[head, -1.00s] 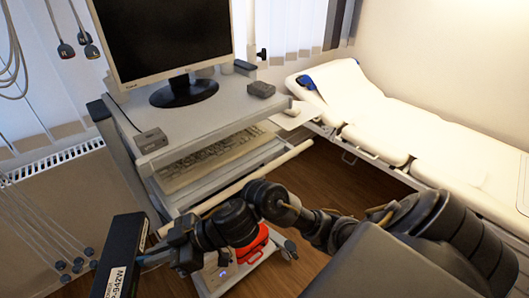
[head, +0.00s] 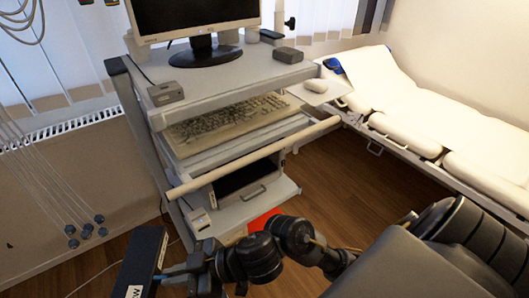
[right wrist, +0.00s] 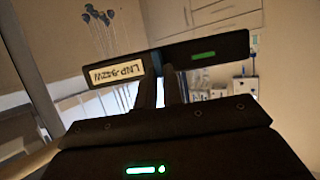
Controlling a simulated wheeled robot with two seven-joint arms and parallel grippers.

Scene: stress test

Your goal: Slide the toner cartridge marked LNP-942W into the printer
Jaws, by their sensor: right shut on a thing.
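The toner cartridge (head: 148,257) is a long black bar at the lower left of the head view, cut off by the bottom edge. In the right wrist view the cartridge (right wrist: 210,52) shows its white label reading LNP-942W, upside down, and a green strip. My right gripper (head: 172,270) is shut on it near the middle; the fingers (right wrist: 161,85) also show in the right wrist view. The cartridge is held in the air, left of the trolley. I cannot make out a printer for certain. My left gripper is not in view.
A grey trolley (head: 225,82) carries a monitor (head: 190,12), a keyboard (head: 228,118) and, on a lower shelf, a device with a dark panel (head: 247,178). A white handle bar (head: 250,157) crosses its front. A padded bed (head: 400,85) stands right; wooden floor (head: 330,185) lies between.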

